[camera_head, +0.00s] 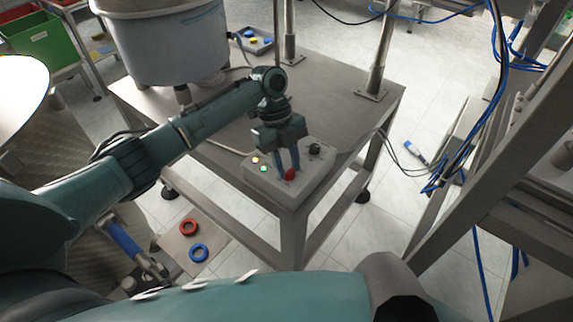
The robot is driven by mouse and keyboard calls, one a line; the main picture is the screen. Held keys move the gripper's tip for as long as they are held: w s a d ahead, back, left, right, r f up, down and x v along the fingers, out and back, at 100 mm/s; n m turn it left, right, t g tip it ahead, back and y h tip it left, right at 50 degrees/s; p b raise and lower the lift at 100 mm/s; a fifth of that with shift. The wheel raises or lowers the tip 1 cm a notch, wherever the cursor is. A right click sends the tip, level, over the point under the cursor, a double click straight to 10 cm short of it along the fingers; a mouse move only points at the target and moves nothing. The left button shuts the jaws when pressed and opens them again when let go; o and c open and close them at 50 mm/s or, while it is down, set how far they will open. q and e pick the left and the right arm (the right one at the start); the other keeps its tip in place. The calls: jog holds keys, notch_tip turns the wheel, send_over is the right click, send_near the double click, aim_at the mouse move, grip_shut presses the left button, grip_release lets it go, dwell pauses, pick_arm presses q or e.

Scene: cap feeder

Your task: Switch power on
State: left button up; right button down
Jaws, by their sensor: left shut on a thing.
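A grey control box (314,180) sits on the near corner of the metal table. It has a yellow lamp or button (255,160), a green one (263,169), a black knob (314,149) and a red knob (290,174). My left gripper (288,173) points down over the box with its blue fingers at the red knob. It is shut on the red knob, whose far side the fingers partly hide. My right gripper is not in view.
The metal table (345,110) carries a large grey bowl (170,45) and upright posts. A frame with blue cables stands at right. Red (188,227) and blue (198,252) rings lie on a lower surface. Green and red bins are at the upper left.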

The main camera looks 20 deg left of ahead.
pick_arm(q)
jog(key=shift+d+m, duration=0.1)
jog(key=shift+m, duration=0.7)
jog(key=shift+y+b, duration=0.3)
jog(key=o, duration=1)
jog(key=shift+w, duration=0.1)
jog(key=v, duration=1.3)
jog(key=shift+w+g, duration=0.25)
jog(key=shift+g, duration=0.05)
jog(key=shift+s+f, duration=0.1)
